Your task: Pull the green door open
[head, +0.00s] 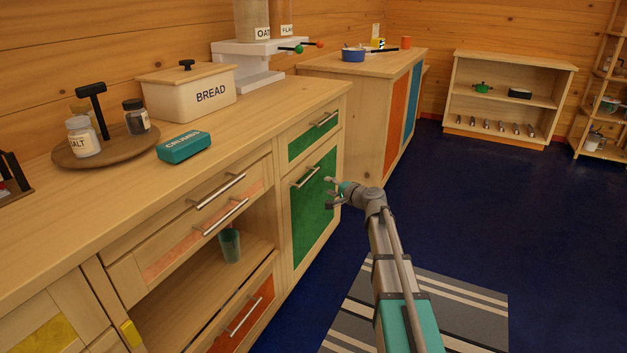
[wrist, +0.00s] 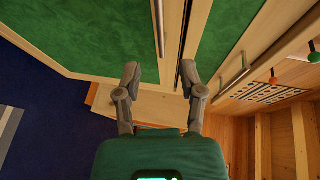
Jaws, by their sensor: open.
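The green door (head: 312,218) is in the lower right front of the counter, below a green drawer (head: 300,146), and looks shut. Its metal bar handle (head: 305,178) runs along its top edge. In the wrist view the door (wrist: 95,35) fills the upper left, and its handle (wrist: 158,25) points down the picture between the lines of my fingers. My gripper (head: 332,193) is open and empty in front of the door, right of the handle.
The counter (head: 265,105) holds a bread box (head: 190,98), a teal box (head: 184,147) and jars on a round tray. An open shelf with a glass (head: 230,246) is left of the door. A striped rug (head: 450,300) lies on the blue floor, which is otherwise clear at right.

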